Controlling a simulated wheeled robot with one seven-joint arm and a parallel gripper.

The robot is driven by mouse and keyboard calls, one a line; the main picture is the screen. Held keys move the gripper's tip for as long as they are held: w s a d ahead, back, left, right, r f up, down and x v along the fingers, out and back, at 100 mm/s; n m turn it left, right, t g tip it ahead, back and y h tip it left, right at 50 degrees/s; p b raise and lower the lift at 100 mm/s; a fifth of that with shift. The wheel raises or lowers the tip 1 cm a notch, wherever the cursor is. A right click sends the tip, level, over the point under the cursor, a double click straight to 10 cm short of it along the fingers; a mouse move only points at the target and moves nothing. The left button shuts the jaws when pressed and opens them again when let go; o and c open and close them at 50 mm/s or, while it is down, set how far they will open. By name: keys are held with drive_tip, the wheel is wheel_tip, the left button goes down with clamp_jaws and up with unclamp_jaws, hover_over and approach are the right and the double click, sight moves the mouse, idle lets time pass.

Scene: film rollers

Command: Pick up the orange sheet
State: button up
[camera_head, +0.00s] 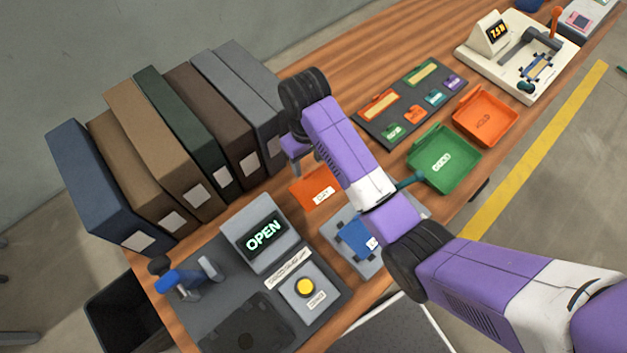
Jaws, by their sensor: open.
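The orange sheet (314,189) lies on the wooden table, left of my purple arm and behind the blue piece on the grey plate. It carries a small white label, and my arm covers part of its right side. My gripper (298,158) is open, just above and behind the sheet's upper left corner, partly hidden by my wrist. I cannot tell its exact height above the table. No sheet shows between its fingers.
Several upright binders (160,150) stand to the left. A device with an OPEN display (262,236) and yellow button is in front. A green tray (443,158), an orange tray (484,116) and a label board (411,103) lie to the right. My arm crosses above the table.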

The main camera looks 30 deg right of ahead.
sight(308, 174)
wheel_tip(308, 174, down, 6)
drive_tip(key=shift+w+r+p, duration=0.1)
drive_tip(key=shift+w+p, duration=0.05)
drive_tip(key=shift+p, duration=0.3)
drive_tip(key=shift+c, duration=0.4)
clamp_jaws()
